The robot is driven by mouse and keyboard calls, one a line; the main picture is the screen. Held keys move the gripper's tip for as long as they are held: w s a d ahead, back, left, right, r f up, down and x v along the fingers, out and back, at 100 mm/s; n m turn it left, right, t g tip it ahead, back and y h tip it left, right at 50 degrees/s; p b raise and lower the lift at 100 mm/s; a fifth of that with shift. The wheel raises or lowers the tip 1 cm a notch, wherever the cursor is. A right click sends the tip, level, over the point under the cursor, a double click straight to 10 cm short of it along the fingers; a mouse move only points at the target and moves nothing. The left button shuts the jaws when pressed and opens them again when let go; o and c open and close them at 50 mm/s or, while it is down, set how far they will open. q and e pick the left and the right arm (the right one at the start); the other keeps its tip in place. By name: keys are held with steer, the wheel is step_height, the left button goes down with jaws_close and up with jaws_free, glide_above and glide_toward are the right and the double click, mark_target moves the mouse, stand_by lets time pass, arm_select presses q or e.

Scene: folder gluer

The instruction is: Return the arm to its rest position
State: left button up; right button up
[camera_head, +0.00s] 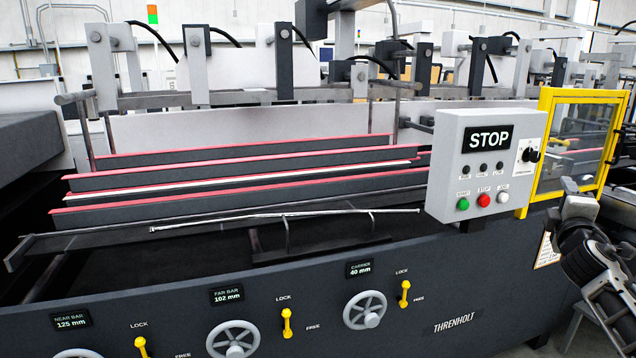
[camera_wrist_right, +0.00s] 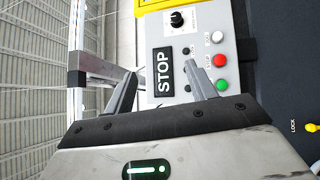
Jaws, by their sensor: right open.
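My right gripper (camera_head: 578,190) is raised at the right of the head view, in front of the machine and right of the grey control box (camera_head: 450,178). In the wrist view the two fingers of the right gripper (camera_wrist_right: 162,88) stand apart with nothing between them. The control box (camera_wrist_right: 212,20) with its STOP sign lies beyond the fingers, turned sideways. I cannot tell how far the fingertips are from the box. My left gripper is not in view.
The yellow-framed guard door (camera_head: 546,110) stands close behind my right arm. Handwheels (camera_head: 365,309) and yellow lock levers (camera_head: 287,322) project from the machine's front panel. Red-edged bars (camera_head: 240,172) run across the machine bed.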

steer(key=s+a+f+m+g+y, duration=0.2)
steer(key=s+a+f+m+y, duration=0.2)
steer(key=a+f, duration=0.75)
steer(key=s+a+f+m+g+y, duration=0.1)
steer(key=s+a+f+m+y, duration=0.3)
steer(key=a+f, duration=0.75)
steer(key=s+a+f+g+y, duration=0.1)
steer(key=s+a+f, duration=0.3)
steer(key=s, duration=0.4)
steer(key=s+a+f+m+g+y, duration=0.1)
steer(key=s+a+f+y, duration=0.1)
steer(key=s+a+f, duration=0.3)
steer(key=s+a+f+m+g+y, duration=0.1)
steer(key=s+a+f, duration=0.4)
steer(key=s, duration=0.7)
steer(key=shift+a+g, duration=0.6)
steer(key=shift+a, duration=0.1)
